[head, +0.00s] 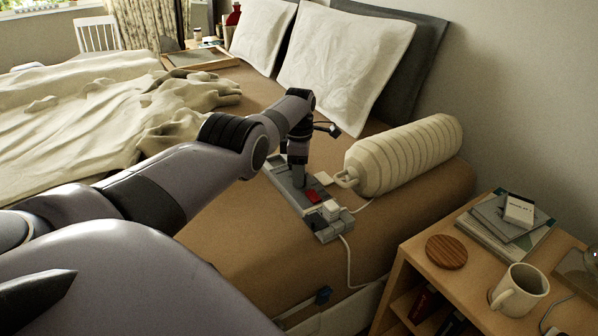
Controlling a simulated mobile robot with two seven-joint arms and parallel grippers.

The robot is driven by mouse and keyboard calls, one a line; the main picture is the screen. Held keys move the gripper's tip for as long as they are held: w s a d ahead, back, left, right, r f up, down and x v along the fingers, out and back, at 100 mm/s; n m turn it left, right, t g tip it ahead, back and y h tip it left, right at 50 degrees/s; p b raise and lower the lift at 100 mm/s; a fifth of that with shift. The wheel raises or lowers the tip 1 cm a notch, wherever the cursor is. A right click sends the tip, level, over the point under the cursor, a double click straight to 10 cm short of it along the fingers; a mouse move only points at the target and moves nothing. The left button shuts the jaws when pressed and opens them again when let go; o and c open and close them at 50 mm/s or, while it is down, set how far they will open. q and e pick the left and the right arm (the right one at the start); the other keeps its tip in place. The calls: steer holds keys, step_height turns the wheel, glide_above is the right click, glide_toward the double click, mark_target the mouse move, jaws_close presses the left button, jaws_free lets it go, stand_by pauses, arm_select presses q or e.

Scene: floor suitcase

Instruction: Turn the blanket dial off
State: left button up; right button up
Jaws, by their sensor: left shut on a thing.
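A long grey control panel (332,227) lies on the brown edge of the bed. It carries a red switch (312,196) and a white block (331,210) near its close end. My left gripper (299,182) points down onto the far half of the panel. It is shut on what I take to be the blanket dial, which the fingers and wrist hide. I cannot read the dial's setting. My right gripper does not show.
A ribbed cream bolster (405,154) lies just right of the panel, with a white cord nearby. A wooden nightstand (409,262) at the right holds a mug (518,291), a round wooden coaster (446,252) and books. Pillows (345,65) and a rumpled blanket (80,105) lie farther back.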

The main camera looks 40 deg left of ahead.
arm_select(q)
steer(key=shift+n, duration=0.3)
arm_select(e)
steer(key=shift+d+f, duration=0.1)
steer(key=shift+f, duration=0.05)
arm_select(q)
steer(key=o, duration=1.1)
steer(key=shift+c, duration=0.2)
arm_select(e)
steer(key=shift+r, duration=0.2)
arm_select(q)
steer(key=shift+r+p, duration=0.35)
steer(key=shift+r, duration=0.1)
step_height(320, 180, up, 6)
steer(key=p, duration=0.3)
steer(key=shift+w+a+f, duration=0.1)
steer(key=shift+a+f, duration=0.05)
steer(key=shift+r+p, duration=0.3)
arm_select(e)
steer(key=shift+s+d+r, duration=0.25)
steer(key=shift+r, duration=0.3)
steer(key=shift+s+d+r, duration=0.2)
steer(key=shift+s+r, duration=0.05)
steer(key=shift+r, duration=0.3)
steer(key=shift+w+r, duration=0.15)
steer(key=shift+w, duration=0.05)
